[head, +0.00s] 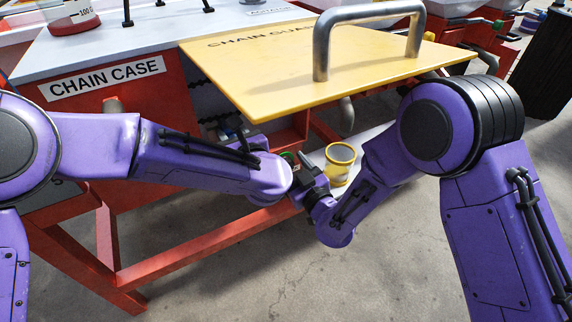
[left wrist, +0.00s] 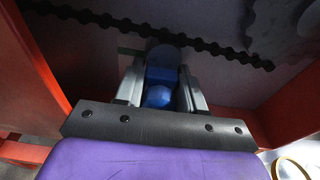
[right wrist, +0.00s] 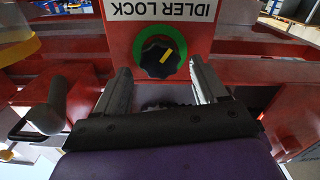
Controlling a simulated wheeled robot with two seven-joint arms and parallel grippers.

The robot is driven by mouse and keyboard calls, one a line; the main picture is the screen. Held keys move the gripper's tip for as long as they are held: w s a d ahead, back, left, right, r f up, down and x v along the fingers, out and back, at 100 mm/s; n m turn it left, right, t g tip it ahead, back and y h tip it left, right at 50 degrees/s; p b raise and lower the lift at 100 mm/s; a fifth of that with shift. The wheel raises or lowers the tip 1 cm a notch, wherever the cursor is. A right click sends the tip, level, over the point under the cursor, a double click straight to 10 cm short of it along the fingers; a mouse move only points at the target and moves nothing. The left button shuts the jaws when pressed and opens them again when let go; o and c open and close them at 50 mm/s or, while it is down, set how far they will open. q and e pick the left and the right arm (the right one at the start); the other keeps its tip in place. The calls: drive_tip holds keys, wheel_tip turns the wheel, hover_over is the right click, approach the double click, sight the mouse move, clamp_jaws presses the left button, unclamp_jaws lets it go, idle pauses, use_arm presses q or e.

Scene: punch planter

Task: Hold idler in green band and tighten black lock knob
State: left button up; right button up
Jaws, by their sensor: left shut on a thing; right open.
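In the left wrist view my left gripper (left wrist: 162,74) is shut on the blue idler handle (left wrist: 159,96), inside the chain case. In the right wrist view the black lock knob (right wrist: 160,57), with a yellow pointer line, sits in a green ring on the red IDLER LOCK panel (right wrist: 195,14). My right gripper (right wrist: 161,72) is open, its fingers on either side of the knob; contact cannot be told. In the head view the left gripper (head: 234,126) is partly hidden under the guard.
A yellow chain guard (head: 330,65) with a metal handle (head: 322,50) overhangs the work area. A dark chain (left wrist: 130,25) runs above the left gripper. A yellow-rimmed cup (head: 340,165) stands close to my right arm. A red frame rail (head: 200,240) lies below.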

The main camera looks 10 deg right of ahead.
drive_tip(key=v, duration=0.8)
use_arm(q)
drive_tip(key=o, duration=1.2)
